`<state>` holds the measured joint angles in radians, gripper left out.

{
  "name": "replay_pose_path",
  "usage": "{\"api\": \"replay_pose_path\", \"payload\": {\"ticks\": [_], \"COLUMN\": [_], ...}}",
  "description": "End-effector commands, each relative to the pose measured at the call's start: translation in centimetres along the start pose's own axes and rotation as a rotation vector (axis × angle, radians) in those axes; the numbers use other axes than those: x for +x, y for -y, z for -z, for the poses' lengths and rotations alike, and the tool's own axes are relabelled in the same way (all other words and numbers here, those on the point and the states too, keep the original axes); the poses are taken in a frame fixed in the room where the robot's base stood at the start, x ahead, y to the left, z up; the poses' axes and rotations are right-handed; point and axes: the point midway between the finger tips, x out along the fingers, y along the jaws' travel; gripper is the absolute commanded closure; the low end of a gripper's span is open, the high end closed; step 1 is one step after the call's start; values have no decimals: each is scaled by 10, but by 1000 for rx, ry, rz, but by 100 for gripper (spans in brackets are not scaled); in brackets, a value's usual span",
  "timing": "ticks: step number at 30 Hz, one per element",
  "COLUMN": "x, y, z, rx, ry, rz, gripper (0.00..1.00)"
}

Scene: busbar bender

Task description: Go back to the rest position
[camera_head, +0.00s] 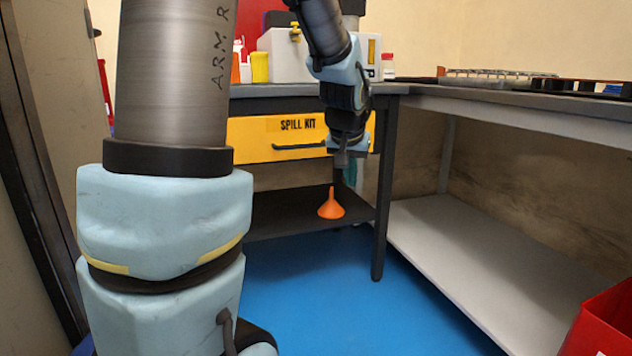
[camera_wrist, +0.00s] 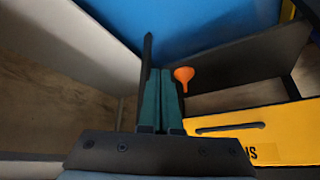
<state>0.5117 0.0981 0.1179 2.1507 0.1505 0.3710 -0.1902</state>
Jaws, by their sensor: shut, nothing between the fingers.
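My gripper (camera_wrist: 160,75) is shut, its two teal fingers side by side with nothing between them in the wrist view. In the head view my gripper (camera_head: 347,180) hangs fingers down in front of the yellow spill kit drawer (camera_head: 256,140), near the right leg of the dark table. An orange funnel (camera_head: 331,205) sits spout up on the dark lower shelf (camera_head: 285,217), just below and left of my fingertips in the picture. The funnel also shows in the wrist view (camera_wrist: 184,76), right of the fingers and apart from them.
A dark table leg (camera_head: 384,190) stands close to my gripper. A grey bench (camera_head: 520,113) with a pale lower shelf (camera_head: 450,255) runs along the right. A white box (camera_head: 280,52) and a yellow container (camera_head: 260,67) stand on the tabletop. A red bin (camera_head: 605,320) is at lower right. Blue floor (camera_head: 340,290) is clear.

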Motion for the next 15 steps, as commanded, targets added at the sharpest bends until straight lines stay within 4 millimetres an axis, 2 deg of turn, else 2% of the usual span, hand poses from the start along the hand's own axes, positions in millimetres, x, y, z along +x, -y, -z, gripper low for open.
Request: {"api": "replay_pose_path", "payload": {"ticks": [1,3,6,9,15], "x": [-9,-13,-20,-30,-54], "y": [22,42,60,73,86], "z": [-24,-58,-100,-137,-202], "rx": [-34,-70,-115,-155,-233], "ry": [58,126,208,275,395], "rz": [16,28,37,41,41], "gripper": [100,100,100,100,100]}}
